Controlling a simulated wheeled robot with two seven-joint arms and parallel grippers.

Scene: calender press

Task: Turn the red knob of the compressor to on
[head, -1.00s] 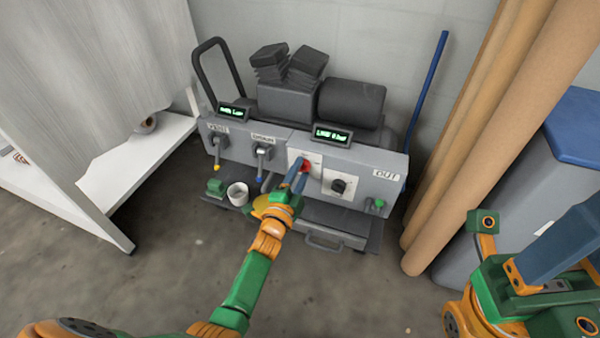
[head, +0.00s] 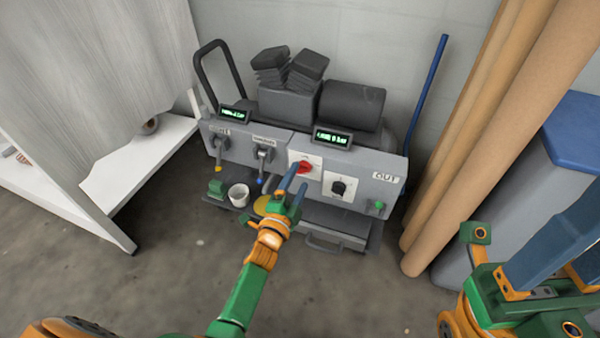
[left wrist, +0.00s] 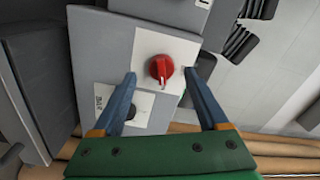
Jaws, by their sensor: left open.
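The compressor (head: 358,170) is a grey unit with a front panel of knobs and levers. Its red knob (head: 304,167) sits on a white plate near the middle of the panel. In the left wrist view the red knob (left wrist: 160,68) lies between and beyond my fingertips, with a pale pointer mark on it. My left gripper (head: 294,178) is open and empty, just in front of and below the knob, apart from it. In the left wrist view its blue fingers (left wrist: 162,82) are spread to either side of the knob. My right gripper (head: 560,240) is at the lower right, far from the panel.
A black knob (head: 339,187) is right of the red one. Levers with yellow (head: 219,168) and blue (head: 260,179) tips are left. A white cup (head: 238,194) stands at the lower left. Tall brown rolls (head: 470,140) and a blue-lidded bin (head: 530,180) stand right.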

